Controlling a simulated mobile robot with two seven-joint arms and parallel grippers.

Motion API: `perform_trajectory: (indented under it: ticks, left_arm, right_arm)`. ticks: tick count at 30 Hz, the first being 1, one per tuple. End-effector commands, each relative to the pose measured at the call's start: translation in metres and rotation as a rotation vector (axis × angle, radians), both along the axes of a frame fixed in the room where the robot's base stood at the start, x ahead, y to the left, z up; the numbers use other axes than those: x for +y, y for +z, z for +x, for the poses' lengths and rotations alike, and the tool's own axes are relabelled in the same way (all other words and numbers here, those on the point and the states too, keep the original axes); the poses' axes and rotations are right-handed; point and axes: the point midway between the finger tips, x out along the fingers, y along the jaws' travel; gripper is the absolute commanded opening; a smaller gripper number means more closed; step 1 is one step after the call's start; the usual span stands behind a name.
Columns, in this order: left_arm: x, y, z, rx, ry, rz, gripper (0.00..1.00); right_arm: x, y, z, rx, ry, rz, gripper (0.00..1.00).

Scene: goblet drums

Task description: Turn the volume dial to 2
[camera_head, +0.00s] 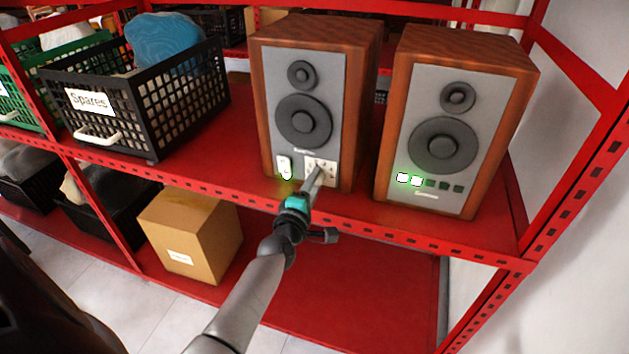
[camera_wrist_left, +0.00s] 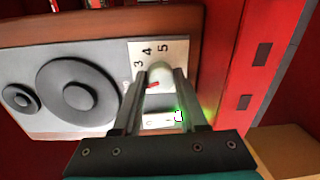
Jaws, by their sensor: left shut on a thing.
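The volume dial (camera_wrist_left: 160,74) is a pale round knob with a red mark, on a white plate (camera_wrist_left: 146,48) with the numbers 3, 4 and 5 readable. The red mark points to the left in the left wrist view, below the 3; the number there is hidden by a finger. My left gripper (camera_wrist_left: 164,78) is shut on the dial, one finger on each side. In the head view my left gripper (camera_head: 318,172) reaches the plate low on the left speaker (camera_head: 270,130) and hides most of the dial. My right gripper is not in view.
A lit white switch (camera_head: 285,167) sits left of the dial plate. A black "Spares" crate (camera_head: 150,115) stands left on the red shelf (camera_head: 240,115). A cardboard box (camera_head: 190,235) is below.

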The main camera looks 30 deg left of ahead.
Motion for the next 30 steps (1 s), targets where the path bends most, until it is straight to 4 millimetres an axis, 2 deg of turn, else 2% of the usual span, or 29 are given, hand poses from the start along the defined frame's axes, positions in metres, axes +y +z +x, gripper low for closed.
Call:
perform_trajectory:
  ticks: [18,19,27,30]
  left_arm:
    - [0.0002,0.0012,0.0006,0.007,0.001,0.043,0.00]
    - [0.0002,0.0012,0.0006,0.007,0.001,0.043,0.43]
    - [0.0001,0.0007,0.0004,0.009,0.001,0.041,0.72]
    - [0.0001,0.0004,0.0003,0.009,0.001,0.041,0.72]
  right_arm:
    - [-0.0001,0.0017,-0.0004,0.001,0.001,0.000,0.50]
    - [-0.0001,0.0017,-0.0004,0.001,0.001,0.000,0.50]
    - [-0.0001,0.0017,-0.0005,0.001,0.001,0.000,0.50]
    - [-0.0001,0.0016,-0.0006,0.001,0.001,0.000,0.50]
